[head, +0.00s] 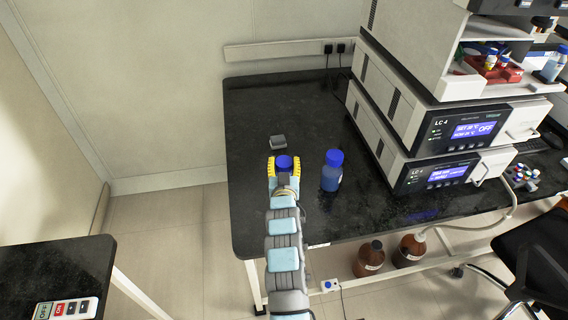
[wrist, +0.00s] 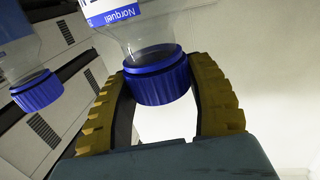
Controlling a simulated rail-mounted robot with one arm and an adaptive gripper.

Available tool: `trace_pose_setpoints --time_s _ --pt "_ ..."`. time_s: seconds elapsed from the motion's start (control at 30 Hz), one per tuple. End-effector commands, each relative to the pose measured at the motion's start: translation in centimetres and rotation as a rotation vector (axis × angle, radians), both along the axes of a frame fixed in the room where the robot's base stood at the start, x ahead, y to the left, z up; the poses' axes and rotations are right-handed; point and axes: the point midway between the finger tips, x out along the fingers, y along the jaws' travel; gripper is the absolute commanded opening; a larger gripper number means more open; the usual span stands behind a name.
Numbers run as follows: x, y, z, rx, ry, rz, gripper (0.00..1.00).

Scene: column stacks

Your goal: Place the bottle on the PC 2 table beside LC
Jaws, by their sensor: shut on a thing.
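My gripper (head: 284,166) is shut on the blue cap of a bottle (head: 284,161) over the black table (head: 270,105). In the wrist view, the bottle's clear neck and white-and-blue label (wrist: 135,25) show beyond the yellow fingers of my gripper (wrist: 165,85). I cannot tell whether its base touches the table. A second blue-capped bottle (head: 331,172) stands upright just right of my gripper; it also shows at the left of the wrist view (wrist: 30,70). The stacked LC units (head: 440,130) stand on the table's right side.
The table's back left is clear. Brown bottles (head: 369,258) stand on the shelf below. A black chair (head: 535,265) is at the right, another dark table (head: 60,265) at the lower left.

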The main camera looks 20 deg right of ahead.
Motion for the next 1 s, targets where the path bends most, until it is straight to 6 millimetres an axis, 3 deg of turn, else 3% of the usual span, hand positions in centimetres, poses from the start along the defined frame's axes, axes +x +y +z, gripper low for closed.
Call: trace_pose_setpoints --time_s 0.27,0.3,0.37,0.77,1.0 --pt "0.0 0.0 -0.1 -0.001 -0.003 0.000 0.14" --pt "0.0 0.0 -0.1 -0.001 -0.002 0.000 0.64" --pt "0.0 0.0 -0.1 -0.001 -0.002 0.000 0.80" --pt "-0.1 0.0 0.2 0.000 -0.001 0.000 0.80" --pt "-1.9 0.8 0.3 0.000 -0.001 0.001 0.80"
